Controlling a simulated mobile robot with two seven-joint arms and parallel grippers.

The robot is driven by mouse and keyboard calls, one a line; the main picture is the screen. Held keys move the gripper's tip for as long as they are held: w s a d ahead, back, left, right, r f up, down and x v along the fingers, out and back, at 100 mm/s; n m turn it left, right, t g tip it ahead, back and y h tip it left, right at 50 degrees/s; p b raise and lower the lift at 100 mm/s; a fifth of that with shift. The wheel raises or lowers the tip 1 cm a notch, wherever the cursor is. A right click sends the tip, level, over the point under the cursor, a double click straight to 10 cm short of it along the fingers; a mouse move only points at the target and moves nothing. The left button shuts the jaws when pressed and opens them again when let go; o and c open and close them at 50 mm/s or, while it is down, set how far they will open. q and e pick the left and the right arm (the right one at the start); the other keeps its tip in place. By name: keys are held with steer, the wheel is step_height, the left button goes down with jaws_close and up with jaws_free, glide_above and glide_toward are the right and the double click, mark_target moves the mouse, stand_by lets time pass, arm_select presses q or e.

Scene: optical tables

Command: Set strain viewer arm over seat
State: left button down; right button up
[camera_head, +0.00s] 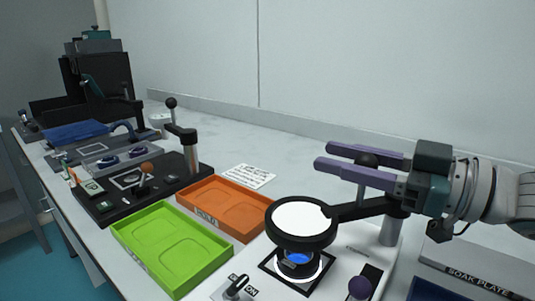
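The strain viewer has a pale base plate (334,277) and a dark swing arm (358,210) on a grey post (391,230). A round, dark-rimmed white disc (301,218) is at the arm's left end. The disc appears over the seat (299,261), which has a blue piece in it and a black square outline around it. My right gripper (320,156) reaches in from the right with its purple fingers apart. A dark knob (368,160) on the arm shows between them. I cannot tell whether the fingers touch it. My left gripper is not in view.
A green tray (172,248) and an orange tray (226,207) lie left of the viewer. A black fixture (141,187) with a knobbed post stands behind them. A purple knob (360,288) and a small switch (237,287) are near the front. A soak plate (478,276) is at right.

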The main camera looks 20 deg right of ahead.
steer(key=o, duration=0.4)
steer(key=shift+o, duration=0.2)
steer(key=p+v, duration=0.1)
steer(key=v, duration=0.9)
steer(key=shift+d, duration=0.1)
